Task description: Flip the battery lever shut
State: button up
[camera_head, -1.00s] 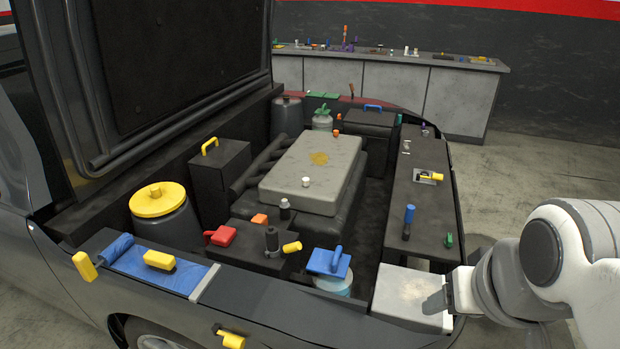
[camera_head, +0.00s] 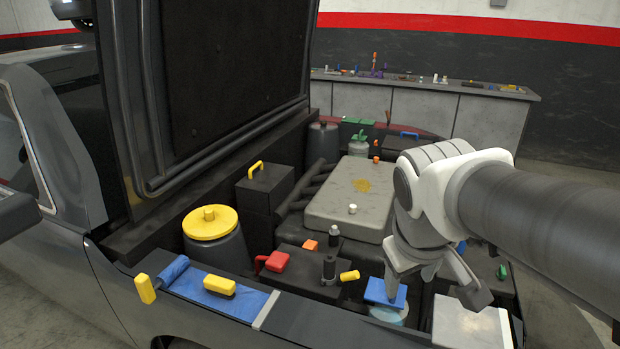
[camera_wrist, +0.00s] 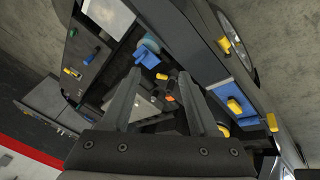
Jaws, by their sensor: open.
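A dark box (camera_head: 318,285) near the front of the engine bay carries a red lever-like handle (camera_head: 272,261), an orange cap (camera_head: 310,246), a black upright post (camera_head: 329,268) and a yellow handle (camera_head: 349,276). I cannot tell for certain which one is the battery lever. In the wrist view the orange piece (camera_wrist: 172,84) and yellow handle (camera_wrist: 162,76) show between my fingers, farther off. My gripper (camera_head: 432,287) is open and empty, right of the box and above the blue-topped reservoir (camera_head: 385,293). Its fingers also show in the wrist view (camera_wrist: 163,98), spread apart.
The grey engine cover (camera_head: 350,195) lies behind the box. A yellow-capped tank (camera_head: 210,222) stands left. A blue cloth with a yellow block (camera_head: 219,285) lies on the front fender. The raised hood (camera_head: 215,90) bounds the left. A white-topped block (camera_head: 470,325) sits at the right corner.

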jog(key=w+f+n+g+p, duration=0.1)
jog(key=w+f+n, duration=0.15)
jog(key=w, duration=0.45)
jog(key=w+f+n+g+p, duration=0.1)
jog(key=w+f+n+p, duration=0.1)
jog(key=w+n, duration=0.35)
jog(key=n+y+p, duration=0.1)
jog(key=n+p, duration=0.1)
jog(key=n, duration=0.2)
send_near(352, 273)
jog(key=shift+t, duration=0.3)
jog(key=x, duration=0.9)
jog(key=shift+s+d+f+p, duration=0.15)
jog(key=shift+f+p, duration=0.15)
jog(key=shift+f, duration=0.15)
jog(key=shift+c, duration=0.3)
grip_shut()
